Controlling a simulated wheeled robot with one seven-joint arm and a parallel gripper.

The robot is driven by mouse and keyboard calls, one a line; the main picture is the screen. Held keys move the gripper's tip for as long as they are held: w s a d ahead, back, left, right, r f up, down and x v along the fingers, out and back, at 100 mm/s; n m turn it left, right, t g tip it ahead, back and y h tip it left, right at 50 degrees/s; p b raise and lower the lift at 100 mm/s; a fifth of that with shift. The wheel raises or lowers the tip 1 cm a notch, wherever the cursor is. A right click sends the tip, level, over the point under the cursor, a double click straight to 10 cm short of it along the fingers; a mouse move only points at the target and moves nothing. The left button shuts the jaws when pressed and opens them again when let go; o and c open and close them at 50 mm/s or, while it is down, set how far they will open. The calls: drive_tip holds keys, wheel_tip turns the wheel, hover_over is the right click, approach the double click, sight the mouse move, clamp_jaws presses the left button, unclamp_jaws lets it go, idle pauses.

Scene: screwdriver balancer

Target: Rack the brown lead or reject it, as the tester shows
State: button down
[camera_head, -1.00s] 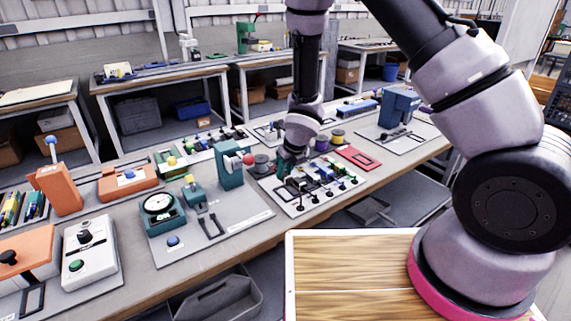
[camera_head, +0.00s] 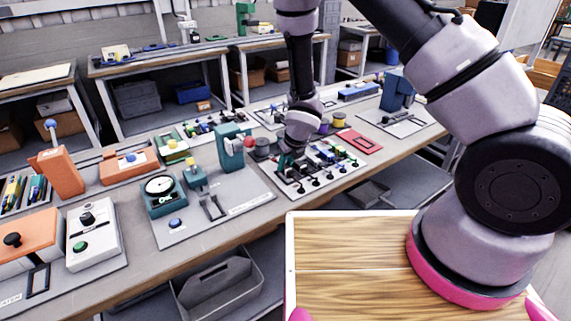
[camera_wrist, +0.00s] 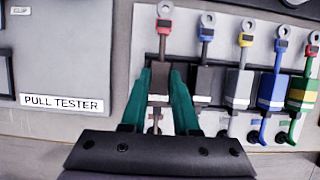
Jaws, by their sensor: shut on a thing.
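The brown lead (camera_wrist: 160,70) is between my gripper's teal fingers in the wrist view, with a red collar and a grey ring terminal at its top. My gripper (camera_wrist: 162,84) is shut on it, at the left end of a row of leads on a pale board. In the head view my gripper (camera_head: 287,160) is low over the left part of this board (camera_head: 290,193); the lead is too small to make out there. The pull tester, with a round dial (camera_head: 159,187) and teal post (camera_head: 231,148), stands left of the board.
A red tray (camera_head: 360,141) lies right of the board. A white box (camera_head: 93,232) with a green button and an orange press (camera_head: 60,172) stand at the left.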

drive_tip(key=shift+f, duration=0.6)
idle(0.4)
drive_tip(key=c, duration=0.6)
unclamp_jaws()
drive_tip(key=v, duration=1)
drive_tip(key=shift+s+r, duration=0.1)
drive_tip(key=shift+r, duration=0.3)
